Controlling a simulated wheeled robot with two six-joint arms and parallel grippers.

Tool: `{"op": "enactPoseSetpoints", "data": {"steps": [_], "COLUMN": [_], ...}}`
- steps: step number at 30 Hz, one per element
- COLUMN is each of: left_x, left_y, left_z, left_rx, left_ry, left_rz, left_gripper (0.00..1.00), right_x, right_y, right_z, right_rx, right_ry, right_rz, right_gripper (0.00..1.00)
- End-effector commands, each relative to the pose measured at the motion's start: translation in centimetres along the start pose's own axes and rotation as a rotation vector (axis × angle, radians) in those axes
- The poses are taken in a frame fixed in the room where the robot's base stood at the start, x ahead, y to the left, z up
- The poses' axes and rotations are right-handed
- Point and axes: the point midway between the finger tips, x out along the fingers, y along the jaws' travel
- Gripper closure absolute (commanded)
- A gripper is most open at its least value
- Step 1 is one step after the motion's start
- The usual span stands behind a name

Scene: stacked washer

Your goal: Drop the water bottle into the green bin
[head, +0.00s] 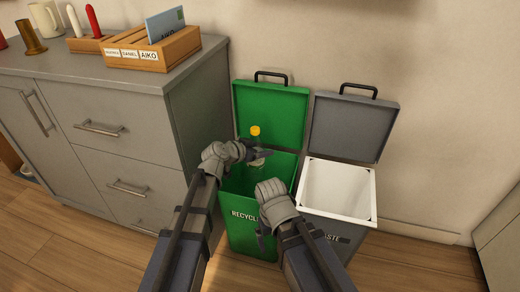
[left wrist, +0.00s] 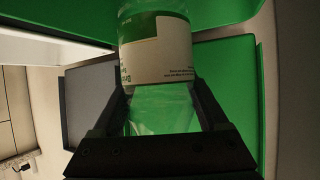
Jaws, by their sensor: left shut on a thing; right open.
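The water bottle is clear with a yellow cap (head: 255,131) and, in the left wrist view, a white and green label (left wrist: 155,45). My left gripper (head: 262,153) is shut on the bottle and holds it roughly upright over the open green bin (head: 245,235), in front of its raised lid. The fingers hide part of the bottle in the head view; in the left wrist view they (left wrist: 158,92) close around its clear body beside the label. My right gripper (head: 264,232) is open and empty at the green bin's front right side.
A grey waste bin (head: 333,218) with a white liner stands open to the right. A grey cabinet (head: 130,130) stands close on the left, with a wooden letter box (head: 150,50), a mug (head: 46,19) and candles on top. The wall is behind.

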Motion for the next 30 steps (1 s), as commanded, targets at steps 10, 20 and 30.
{"op": "enactPoseSetpoints", "data": {"steps": [10,20,30], "left_x": [0.0,-0.7,-5.5], "left_y": [0.0,0.0,0.1], "left_z": [-0.1,-0.1,-0.3], "left_rx": [0.000,-0.001,-0.002], "left_ry": [0.000,0.000,0.000], "left_rz": [0.000,0.000,-0.001], "left_gripper": [0.00,0.00,0.00], "right_x": [-0.1,-0.4,-2.9], "right_y": [0.0,0.0,0.3], "right_z": [0.0,0.0,0.2], "right_rx": [0.000,-0.001,-0.007], "right_ry": [0.000,0.000,0.000], "right_rz": [0.000,0.000,0.000], "right_gripper": [0.00,0.00,0.00]}}
